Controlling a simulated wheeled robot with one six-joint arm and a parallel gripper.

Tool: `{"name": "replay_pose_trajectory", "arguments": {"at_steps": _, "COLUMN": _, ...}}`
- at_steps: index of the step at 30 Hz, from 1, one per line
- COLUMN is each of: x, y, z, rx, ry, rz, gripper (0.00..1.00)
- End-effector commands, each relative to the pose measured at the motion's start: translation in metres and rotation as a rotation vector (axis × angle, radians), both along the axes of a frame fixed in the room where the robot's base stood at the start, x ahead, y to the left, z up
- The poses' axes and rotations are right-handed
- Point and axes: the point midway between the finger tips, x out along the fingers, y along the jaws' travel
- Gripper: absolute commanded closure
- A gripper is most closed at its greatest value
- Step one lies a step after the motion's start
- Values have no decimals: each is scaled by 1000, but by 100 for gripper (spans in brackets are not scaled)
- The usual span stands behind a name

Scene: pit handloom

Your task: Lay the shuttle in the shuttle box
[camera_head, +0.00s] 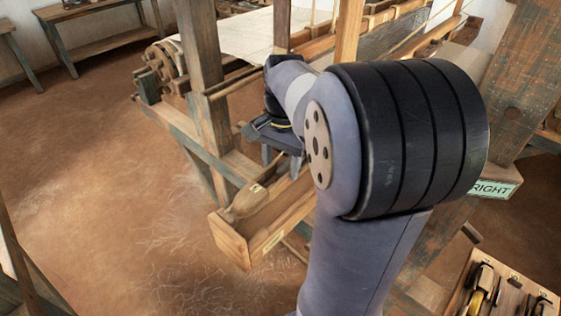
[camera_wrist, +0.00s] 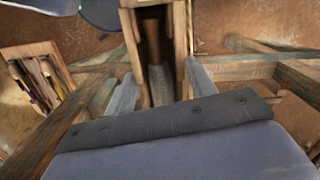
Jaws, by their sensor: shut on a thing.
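The shuttle box (camera_head: 234,245) is a long, open-topped wooden trough jutting from the loom toward the lower left. It also shows at the top middle of the wrist view (camera_wrist: 181,35). My gripper (camera_head: 282,163) is over the box's inner part, with its fingers pointing down. In the wrist view my gripper (camera_wrist: 161,92) is shut on the shuttle (camera_wrist: 158,84), a narrow grey-brown piece between the fingers, in line with the trough. The shuttle is hidden by the arm in the head view. I cannot tell whether it touches the box floor.
A tan, rounded block (camera_head: 244,203) sits inside the box near its outer end. A loom post (camera_head: 203,75) and beams stand behind and left of my gripper. A tool tray (camera_head: 505,295) is at the lower right. The earthen floor at left is clear.

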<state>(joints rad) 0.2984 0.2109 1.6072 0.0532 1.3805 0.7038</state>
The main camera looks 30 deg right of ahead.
Motion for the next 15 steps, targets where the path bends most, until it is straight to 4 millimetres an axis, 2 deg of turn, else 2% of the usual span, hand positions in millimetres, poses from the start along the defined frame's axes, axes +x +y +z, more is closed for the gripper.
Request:
{"name": "replay_pose_trajectory", "arguments": {"at_steps": 8, "x": 0, "y": 0, "z": -5, "rx": 0, "ry": -1, "rz": 0, "gripper": 100}}
{"name": "replay_pose_trajectory", "arguments": {"at_steps": 15, "x": 0, "y": 0, "z": -21, "rx": -1, "ry": -1, "rz": 0, "gripper": 100}}
